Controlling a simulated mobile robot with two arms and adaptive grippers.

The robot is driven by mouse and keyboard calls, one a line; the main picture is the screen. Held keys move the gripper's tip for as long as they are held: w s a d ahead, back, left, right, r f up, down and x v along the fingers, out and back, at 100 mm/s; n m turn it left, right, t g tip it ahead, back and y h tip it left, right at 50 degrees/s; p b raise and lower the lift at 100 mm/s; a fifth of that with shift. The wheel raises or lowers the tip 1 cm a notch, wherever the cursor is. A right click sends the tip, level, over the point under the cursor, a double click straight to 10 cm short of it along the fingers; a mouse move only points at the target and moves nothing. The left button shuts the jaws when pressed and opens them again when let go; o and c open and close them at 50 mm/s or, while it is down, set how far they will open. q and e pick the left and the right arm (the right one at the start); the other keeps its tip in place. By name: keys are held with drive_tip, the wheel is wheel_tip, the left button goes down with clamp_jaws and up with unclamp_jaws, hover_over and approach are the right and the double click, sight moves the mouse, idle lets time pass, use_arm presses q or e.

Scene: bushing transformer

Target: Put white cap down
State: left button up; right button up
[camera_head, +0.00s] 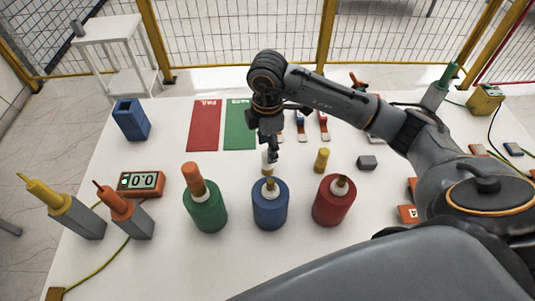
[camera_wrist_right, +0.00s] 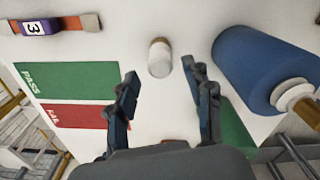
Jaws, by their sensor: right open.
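The small white cap (camera_head: 266,161) stands on the white table behind the blue bushing (camera_head: 270,205), partly hidden by my right gripper in the head view. In the right wrist view the white cap (camera_wrist_right: 160,60) shows a pale white body and a brownish end, just beyond the fingertips. My right gripper (camera_head: 272,153) points down over it. In the right wrist view the right gripper (camera_wrist_right: 159,74) has its two fingers spread apart, with clear space between them and the cap. My left gripper is not in view.
A green bushing (camera_head: 205,208) with an orange cap and a red bushing (camera_head: 334,203) flank the blue one. A yellow cap (camera_head: 321,159) stands to the right. Red FAIL (camera_head: 203,125) and green PASS (camera_head: 240,125) mats lie behind. A timer (camera_head: 140,184) sits left.

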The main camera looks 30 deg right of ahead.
wheel_tip(320, 180, up, 8)
drive_tip(key=b, duration=0.1)
drive_tip(key=shift+r, duration=0.15)
idle(0.5)
